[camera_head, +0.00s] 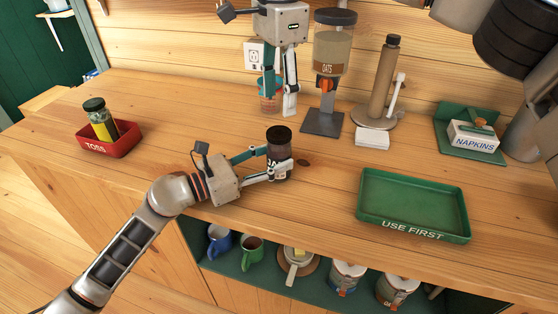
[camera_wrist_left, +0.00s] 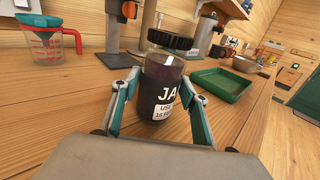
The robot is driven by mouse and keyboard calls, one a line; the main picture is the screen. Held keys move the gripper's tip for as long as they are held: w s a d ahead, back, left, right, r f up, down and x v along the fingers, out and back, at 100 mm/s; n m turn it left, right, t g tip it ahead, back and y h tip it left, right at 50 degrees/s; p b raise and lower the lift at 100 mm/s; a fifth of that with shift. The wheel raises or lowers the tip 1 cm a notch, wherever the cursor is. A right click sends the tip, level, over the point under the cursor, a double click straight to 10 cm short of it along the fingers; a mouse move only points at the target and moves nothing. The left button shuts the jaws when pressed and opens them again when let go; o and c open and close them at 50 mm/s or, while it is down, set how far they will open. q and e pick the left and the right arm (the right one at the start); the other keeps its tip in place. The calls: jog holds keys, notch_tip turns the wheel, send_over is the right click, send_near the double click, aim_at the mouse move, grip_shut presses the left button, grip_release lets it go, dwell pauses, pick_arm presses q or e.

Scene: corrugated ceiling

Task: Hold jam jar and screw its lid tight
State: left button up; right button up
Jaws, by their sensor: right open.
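The jam jar (camera_head: 280,166) stands upright on the wooden counter, dark inside with a dark label. Its black lid (camera_head: 279,135) is on top; the lid (camera_wrist_left: 170,40) looks slightly tilted in the left wrist view, and I cannot tell how tightly it sits. My left gripper (camera_head: 271,164) comes from the left, its fingers on either side of the jar (camera_wrist_left: 160,90), shut on its body below the lid. My right gripper (camera_head: 280,108) points down, open and empty, behind and above the jar, in front of a measuring cup.
A green "USE FIRST" tray (camera_head: 375,221) lies empty at right. A red "TOSS" bin (camera_head: 112,146) holds a jar at left. The measuring cup (camera_wrist_left: 45,45), oats dispenser (camera_head: 333,50), towel holder (camera_head: 382,85) and napkin box (camera_head: 473,138) stand behind. Mugs sit on the shelf below.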

aim_at(279, 132)
pick_arm(q)
grip_shut()
pick_arm(e)
jog(key=shift+m, duration=2.3)
jog(key=shift+f, duration=4.05)
